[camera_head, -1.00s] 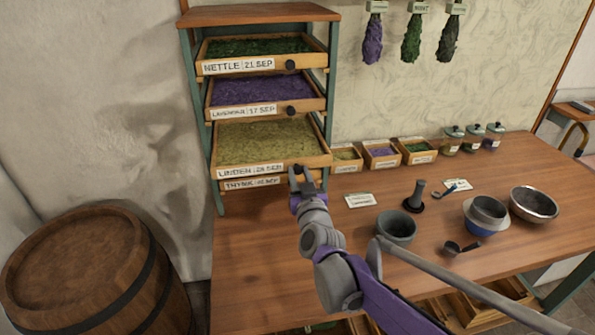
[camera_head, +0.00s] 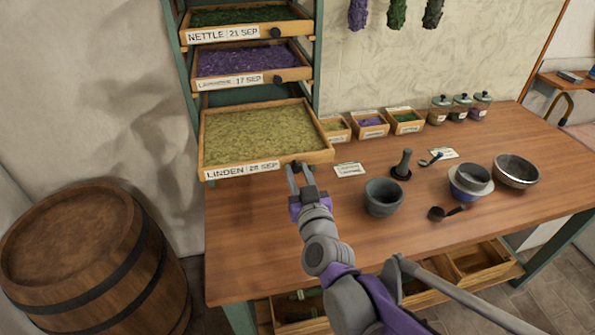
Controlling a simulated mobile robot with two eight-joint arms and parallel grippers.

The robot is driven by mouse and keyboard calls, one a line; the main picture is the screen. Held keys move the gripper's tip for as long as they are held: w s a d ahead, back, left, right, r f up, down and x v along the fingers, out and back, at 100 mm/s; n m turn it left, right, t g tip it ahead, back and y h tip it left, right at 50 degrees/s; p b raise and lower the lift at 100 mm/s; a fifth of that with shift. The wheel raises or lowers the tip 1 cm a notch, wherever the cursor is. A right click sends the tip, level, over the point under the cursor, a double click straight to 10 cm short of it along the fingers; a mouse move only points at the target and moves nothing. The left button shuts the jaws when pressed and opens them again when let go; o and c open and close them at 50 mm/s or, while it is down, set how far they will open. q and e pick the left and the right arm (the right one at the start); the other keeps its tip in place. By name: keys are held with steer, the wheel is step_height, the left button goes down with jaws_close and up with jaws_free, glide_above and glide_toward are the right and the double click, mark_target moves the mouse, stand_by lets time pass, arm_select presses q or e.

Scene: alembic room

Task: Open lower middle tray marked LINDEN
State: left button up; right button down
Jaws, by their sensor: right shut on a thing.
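The LINDEN tray (camera_head: 262,134) is a wooden drying tray filled with yellow-green herb, with a label (camera_head: 243,171) reading LINDEN 28 SEP on its front. It sticks well out of the rack over the table. My right gripper (camera_head: 297,171) is at the right part of the tray's front, shut on its knob. The knob itself is mostly hidden by the fingers. The lavender tray (camera_head: 250,62) and the NETTLE tray (camera_head: 246,20) sit above it in the rack. The THYME tray below is hidden by the LINDEN tray. My left gripper is not in view.
A barrel (camera_head: 90,250) stands at the left on the floor. On the table (camera_head: 270,260) to the right are small herb boxes (camera_head: 370,124), a mortar (camera_head: 382,197), a pestle (camera_head: 401,164), stacked bowls (camera_head: 470,181) and jars (camera_head: 461,107). The table's front left is clear.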

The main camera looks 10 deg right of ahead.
steer(key=c, duration=0.6)
jaws_free()
steer(key=s, duration=1.1)
steer(key=shift+w, duration=0.1)
steer(key=s+a+f+n+g+y+p, duration=0.2)
steer(key=s+f+g+y+p, duration=0.1)
steer(key=s+f+g, duration=0.4)
steer(key=s+d+f+g+h, duration=0.1)
steer(key=s+d+f+g, duration=0.1)
steer(key=s+d+f+m+g+h+p, duration=0.1)
steer(key=s+d+f, duration=0.1)
steer(key=s+f, duration=0.1)
steer(key=s+d+f+m+g+h, duration=0.1)
steer(key=s+d+f+g, duration=0.1)
steer(key=shift+s+d+f+g+p, duration=0.3)
steer(key=shift+s+f+p, duration=0.05)
steer(key=shift+f, duration=0.05)
